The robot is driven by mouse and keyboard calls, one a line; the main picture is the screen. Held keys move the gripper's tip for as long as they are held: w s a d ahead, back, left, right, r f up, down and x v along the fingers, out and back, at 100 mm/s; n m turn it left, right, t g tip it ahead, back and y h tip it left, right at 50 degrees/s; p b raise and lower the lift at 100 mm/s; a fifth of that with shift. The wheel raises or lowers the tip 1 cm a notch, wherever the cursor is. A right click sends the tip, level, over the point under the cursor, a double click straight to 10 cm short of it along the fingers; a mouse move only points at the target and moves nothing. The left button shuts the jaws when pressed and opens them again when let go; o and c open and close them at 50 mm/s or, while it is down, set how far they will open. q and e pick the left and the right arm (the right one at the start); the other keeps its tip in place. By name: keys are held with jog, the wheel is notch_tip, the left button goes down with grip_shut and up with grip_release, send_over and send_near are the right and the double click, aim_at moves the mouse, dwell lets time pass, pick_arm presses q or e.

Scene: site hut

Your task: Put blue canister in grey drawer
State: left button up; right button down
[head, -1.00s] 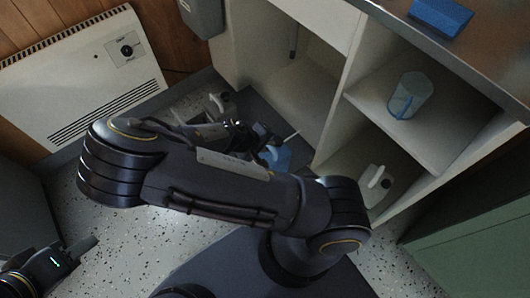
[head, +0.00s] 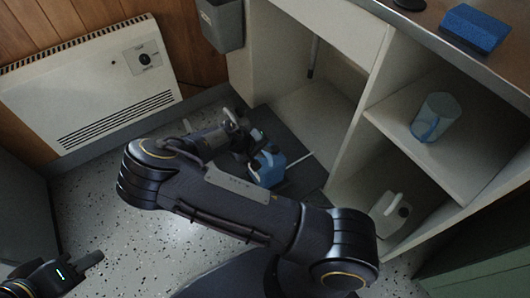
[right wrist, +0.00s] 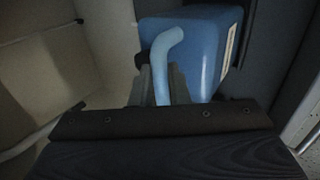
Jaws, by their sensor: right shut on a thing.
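The blue canister (head: 268,169) is low in front of the open cabinet in the head view, partly hidden by my right arm. In the right wrist view its blue body (right wrist: 207,38) and pale blue handle (right wrist: 163,58) fill the upper middle. My right gripper (right wrist: 159,84) is shut on that handle. I cannot tell whether the canister touches the floor. My left gripper (head: 92,260) is at the lower left over the speckled floor, away from the canister; its jaw opening is unclear. I cannot make out a grey drawer for certain.
A dark grey flat surface (head: 302,178) lies by the cabinet, with a thin white rod (head: 299,159). A white canister (head: 391,212) and a clear jug (head: 434,117) stand in the cabinet. A blue sponge (head: 475,28) lies on top. A white heater (head: 90,85) is at the wall.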

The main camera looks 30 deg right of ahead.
aim_at(263, 159)
notch_tip(263, 159, down, 3)
jog(key=shift+w+f+b, duration=0.1)
jog(key=shift+b, duration=0.8)
jog(key=c, duration=1.4)
grip_release()
